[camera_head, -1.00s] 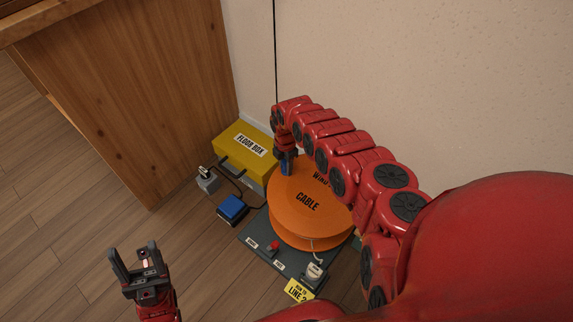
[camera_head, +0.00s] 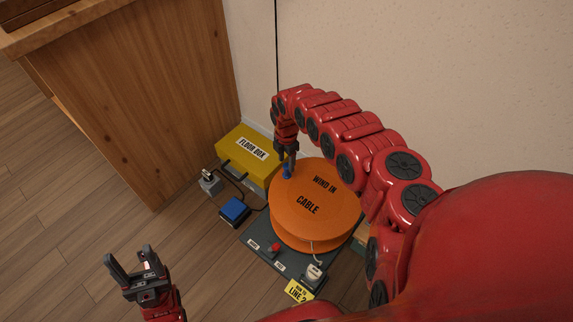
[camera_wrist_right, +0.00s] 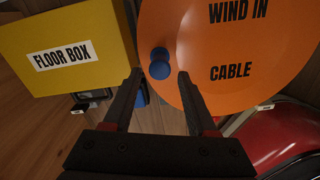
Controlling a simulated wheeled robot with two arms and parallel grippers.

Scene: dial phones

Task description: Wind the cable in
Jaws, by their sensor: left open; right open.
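The orange cable reel (camera_head: 318,210), marked "WIND IN" and "CABLE", sits on a dark base plate (camera_head: 262,238) on the floor. A blue knob (camera_head: 287,174) stands near the reel's far-left rim. In the right wrist view the knob (camera_wrist_right: 159,65) shows just beyond my open fingertips, roughly between their lines. My right gripper (camera_head: 286,158) is open and empty above the knob. A light cable with a white plug (camera_head: 314,271) hangs at the reel's front. My left gripper (camera_head: 130,262) is open and empty over the floor, well left of the reel.
A yellow floor box (camera_head: 247,152) stands behind and left of the reel, against the wall. A grey plug (camera_head: 210,182) and a blue box (camera_head: 235,211) lie beside it. The base carries a red button (camera_head: 275,247) and a yellow tag (camera_head: 298,291). A wooden cabinet (camera_head: 140,100) stands at left.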

